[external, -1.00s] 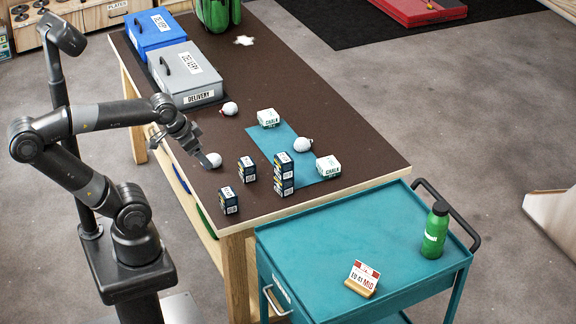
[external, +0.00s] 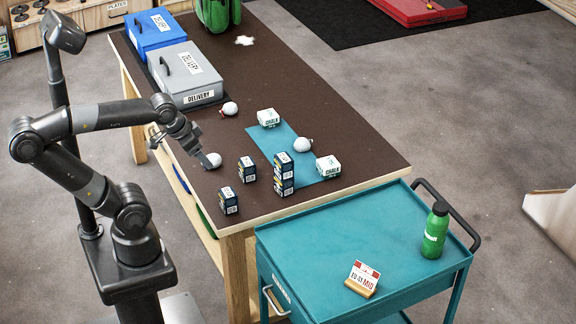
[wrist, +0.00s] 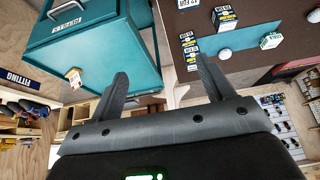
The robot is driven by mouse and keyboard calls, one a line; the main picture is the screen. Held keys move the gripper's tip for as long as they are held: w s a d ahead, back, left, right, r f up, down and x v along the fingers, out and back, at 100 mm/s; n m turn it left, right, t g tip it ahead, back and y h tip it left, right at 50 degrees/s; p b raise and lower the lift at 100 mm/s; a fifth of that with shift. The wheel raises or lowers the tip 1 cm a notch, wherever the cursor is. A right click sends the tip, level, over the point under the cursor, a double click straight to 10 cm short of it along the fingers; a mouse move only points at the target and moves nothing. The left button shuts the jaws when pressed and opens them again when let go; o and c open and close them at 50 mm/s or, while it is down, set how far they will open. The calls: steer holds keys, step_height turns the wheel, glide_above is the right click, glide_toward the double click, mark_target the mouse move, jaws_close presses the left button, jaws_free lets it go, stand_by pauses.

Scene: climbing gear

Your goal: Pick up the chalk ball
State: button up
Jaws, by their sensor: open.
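Three white chalk balls lie on the dark table. One chalk ball (external: 212,160) is at the table's left edge, another chalk ball (external: 230,108) is by the grey box, and a third chalk ball (external: 302,145) is on the teal mat. My gripper (external: 203,158) is at the left edge, close beside the first ball; I cannot tell whether they touch. In the wrist view my gripper (wrist: 163,80) has its fingers wide apart with nothing between them. A white ball (wrist: 225,53) shows there beyond the right finger.
Dark small boxes (external: 247,169) stand near the front, two of them stacked (external: 284,174). Two chalk boxes (external: 268,117) (external: 328,167) are by the teal mat (external: 262,143). Grey (external: 190,76) and blue (external: 155,33) delivery boxes stand behind. A teal cart (external: 320,285) adjoins the front.

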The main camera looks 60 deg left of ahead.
steer(key=shift+o, duration=0.5)
steer(key=shift+w, duration=0.1)
steer(key=n+g, duration=0.4)
steer(key=g, duration=0.2)
glide_above(215, 156)
steer(key=f, duration=2.2)
steer(key=shift+w+a+f, duration=0.15)
steer(key=shift+w+f, duration=0.05)
steer(key=shift+w, duration=0.05)
steer(key=shift+s+f, duration=0.15)
steer(key=shift+f, duration=1.45)
steer(key=shift+s+f, duration=0.1)
steer(key=shift+f, duration=1.45)
